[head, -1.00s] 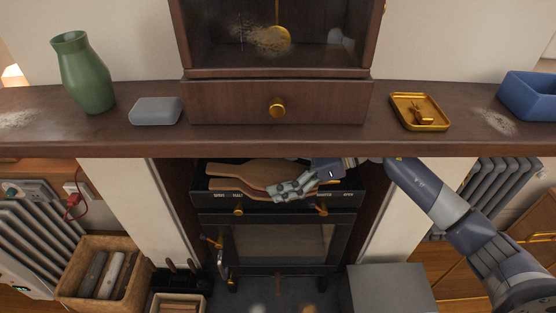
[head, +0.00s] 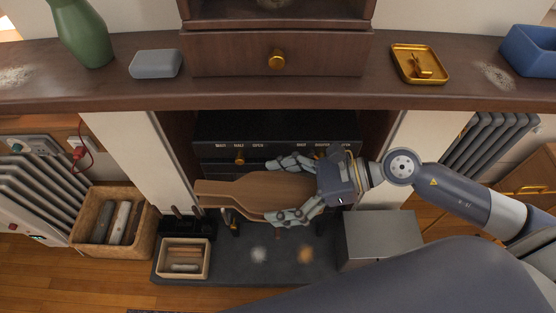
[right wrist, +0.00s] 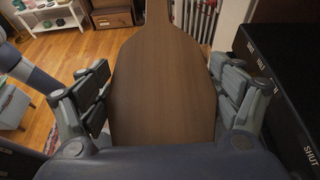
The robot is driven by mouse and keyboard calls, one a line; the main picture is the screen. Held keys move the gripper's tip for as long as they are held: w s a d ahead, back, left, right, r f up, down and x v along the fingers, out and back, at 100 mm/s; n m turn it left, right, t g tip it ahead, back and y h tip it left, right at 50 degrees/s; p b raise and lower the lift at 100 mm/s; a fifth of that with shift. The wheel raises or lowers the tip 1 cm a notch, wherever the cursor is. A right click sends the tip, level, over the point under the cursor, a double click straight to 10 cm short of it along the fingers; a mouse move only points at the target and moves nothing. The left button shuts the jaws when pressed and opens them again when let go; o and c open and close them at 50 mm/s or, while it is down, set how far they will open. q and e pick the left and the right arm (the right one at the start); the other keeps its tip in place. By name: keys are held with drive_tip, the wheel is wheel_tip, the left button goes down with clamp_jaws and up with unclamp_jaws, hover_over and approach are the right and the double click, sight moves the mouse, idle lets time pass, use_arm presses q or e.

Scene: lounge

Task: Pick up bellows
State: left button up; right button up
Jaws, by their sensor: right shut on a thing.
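The bellows (head: 262,190) are brown and wooden, with a paddle-shaped body and a narrower end toward the left. They are held in front of the black stove, below the mantel. My right gripper (head: 292,190) comes in from the right and is shut on the wide body, with one finger at the far edge and one at the near edge. In the right wrist view the bellows' broad wooden face (right wrist: 163,85) fills the space between the finger pads, its narrow end pointing away. My left gripper is not in view; a large dark arm part of mine covers the lower right.
The black stove (head: 225,130) stands close behind. The mantel (head: 300,92) overhangs it, with a green vase (head: 82,35), grey block (head: 156,64), gold tray (head: 419,62) and blue box (head: 530,48). A wicker basket (head: 85,218), small box (head: 183,278) and grey box (head: 383,240) are below.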

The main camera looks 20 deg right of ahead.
drive_tip(key=s+a+p, duration=0.3)
drive_tip(key=s, duration=0.7)
drive_tip(key=s+a+p, duration=0.3)
drive_tip(key=s, duration=0.7)
drive_tip(key=shift+s+p, duration=0.3)
drive_tip(key=shift+p, duration=0.05)
drive_tip(key=shift+r, duration=0.1)
